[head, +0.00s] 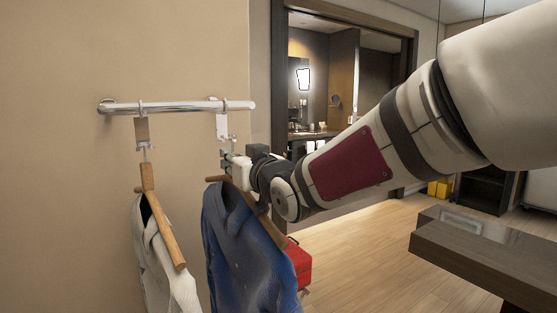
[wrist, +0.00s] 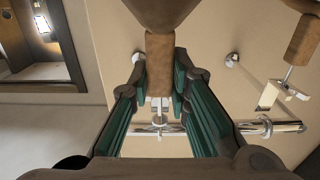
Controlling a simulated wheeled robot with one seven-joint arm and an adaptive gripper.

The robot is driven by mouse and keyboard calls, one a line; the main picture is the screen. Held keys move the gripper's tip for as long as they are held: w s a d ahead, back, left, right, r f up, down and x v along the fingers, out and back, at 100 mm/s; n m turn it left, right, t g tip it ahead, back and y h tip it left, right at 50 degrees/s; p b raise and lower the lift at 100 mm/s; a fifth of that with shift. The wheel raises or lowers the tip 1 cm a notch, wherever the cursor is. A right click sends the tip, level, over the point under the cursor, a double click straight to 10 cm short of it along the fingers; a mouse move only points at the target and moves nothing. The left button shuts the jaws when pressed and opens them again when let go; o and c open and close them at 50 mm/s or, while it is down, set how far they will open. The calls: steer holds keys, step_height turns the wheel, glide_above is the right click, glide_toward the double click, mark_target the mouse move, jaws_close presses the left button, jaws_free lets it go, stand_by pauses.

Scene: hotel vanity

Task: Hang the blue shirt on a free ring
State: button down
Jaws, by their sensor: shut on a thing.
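The blue shirt (head: 240,250) hangs on a wooden hanger (head: 214,179), which also shows in the wrist view (wrist: 160,65). My gripper (head: 234,163) is shut on the neck of this hanger, its green-padded fingers on either side (wrist: 160,85). A chrome rail (head: 180,106) on the wall carries two rings with hanging holders. The right ring (head: 224,104) and its holder (head: 223,125) are just above my gripper, with no garment seen on them. Whether the hanger top touches this holder cannot be told. The left ring's holder (head: 142,129) bears another hanger.
A white shirt (head: 150,240) on a wooden hanger (head: 160,215) hangs close to the left of the blue one. A red case (head: 298,264) stands on the floor behind the blue shirt. A dark table (head: 480,255) is at the right.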

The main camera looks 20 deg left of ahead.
mark_target(227, 182)
steer(key=shift+b+x, duration=1.2)
steer(key=shift+x, duration=1.2)
stand_by(1.6)
steer(key=shift+f+b, duration=0.5)
steer(key=shift+b, duration=0.15)
stand_by(1.5)
steer(key=c, duration=1.4)
jaws_free()
steer(key=shift+f, duration=0.1)
